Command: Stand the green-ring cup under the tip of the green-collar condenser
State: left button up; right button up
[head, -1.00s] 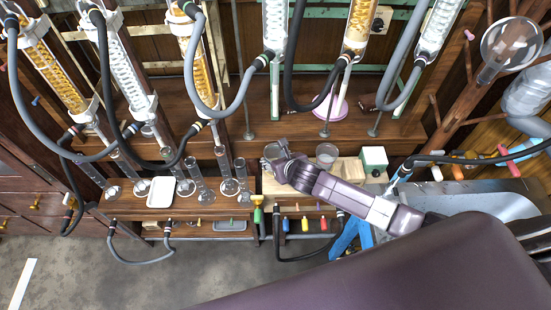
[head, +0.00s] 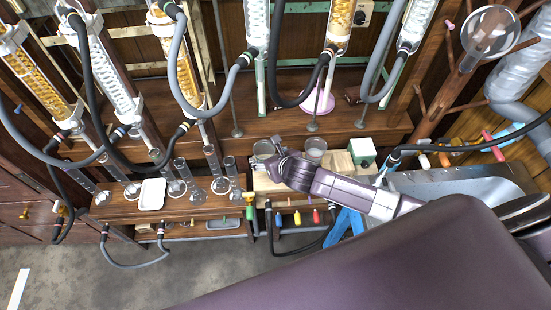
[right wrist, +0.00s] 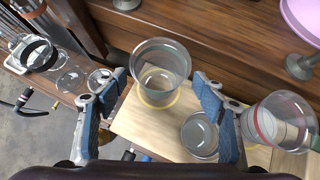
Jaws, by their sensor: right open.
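My right gripper (right wrist: 160,84) is open, its two blue-padded fingers apart. In the right wrist view a clear cup (right wrist: 160,60) with a yellowish ring near its base stands between and just beyond the fingertips. A smaller clear vessel (right wrist: 199,136) sits by the right finger. A cup with a red band (right wrist: 268,122) stands farther right. In the head view the right gripper (head: 280,160) is over the pale board, beside a glass cup (head: 263,149). A clear condenser (head: 414,22) at right has a greenish collar. My left gripper is not seen.
Several flasks and cylinders (head: 219,184) and a white tray (head: 152,194) stand on the left shelf. Hoses (head: 150,168) hang in front of the condensers. A metal basin (head: 460,183) lies right.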

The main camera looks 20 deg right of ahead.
jog(key=v, duration=0.8)
jog(key=shift+s+r+p, duration=0.2)
jog(key=shift+s+p, duration=0.05)
jog(key=shift+p, duration=0.1)
